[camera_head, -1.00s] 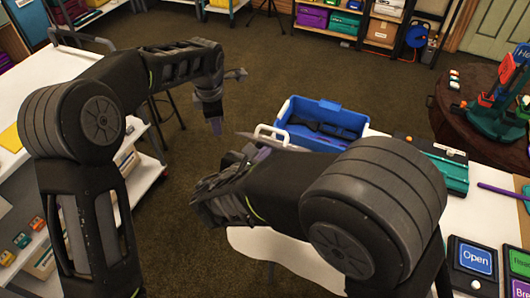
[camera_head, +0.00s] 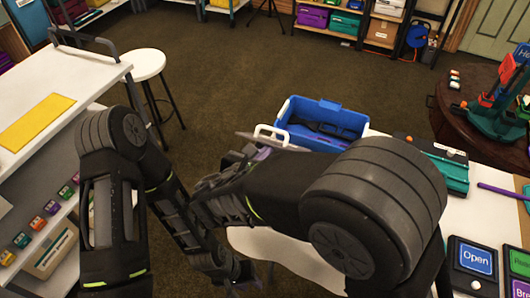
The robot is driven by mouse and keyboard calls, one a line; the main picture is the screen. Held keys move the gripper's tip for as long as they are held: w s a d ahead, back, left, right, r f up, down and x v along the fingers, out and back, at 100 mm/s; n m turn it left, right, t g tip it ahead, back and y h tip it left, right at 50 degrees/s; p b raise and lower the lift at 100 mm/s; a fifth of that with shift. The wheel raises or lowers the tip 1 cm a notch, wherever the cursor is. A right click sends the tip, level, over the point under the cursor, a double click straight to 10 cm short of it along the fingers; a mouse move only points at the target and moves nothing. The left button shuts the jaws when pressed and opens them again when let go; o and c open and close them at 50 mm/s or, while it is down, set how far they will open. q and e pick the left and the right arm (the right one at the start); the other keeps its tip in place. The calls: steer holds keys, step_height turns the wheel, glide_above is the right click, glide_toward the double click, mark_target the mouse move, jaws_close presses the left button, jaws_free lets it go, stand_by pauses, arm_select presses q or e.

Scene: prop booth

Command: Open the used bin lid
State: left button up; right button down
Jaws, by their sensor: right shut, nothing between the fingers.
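No bin lid can be clearly made out. A blue open-topped bin (camera_head: 345,118) with a white handle (camera_head: 270,131) stands at the far left end of the white table, with dark items inside. I cannot tell whether it is the used bin. My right gripper (camera_head: 262,154) is shut and empty just left of the blue bin, partly hidden by its own arm; I cannot tell if it touches anything. My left gripper (camera_head: 250,277) hangs low, left of the white table's near edge and below my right arm. Its fingers are too dark to read.
The white table (camera_head: 488,218) holds a teal case (camera_head: 452,172) and a blue "Open" panel (camera_head: 474,259). A white shelf unit (camera_head: 85,62) with a yellow sheet (camera_head: 35,122) stands left, beside a round stool (camera_head: 146,64).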

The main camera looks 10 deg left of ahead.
arm_select(q)
steer(key=shift+s, duration=0.35)
steer(key=shift+r, duration=0.1)
arm_select(e)
steer(key=shift+w+r, duration=0.15)
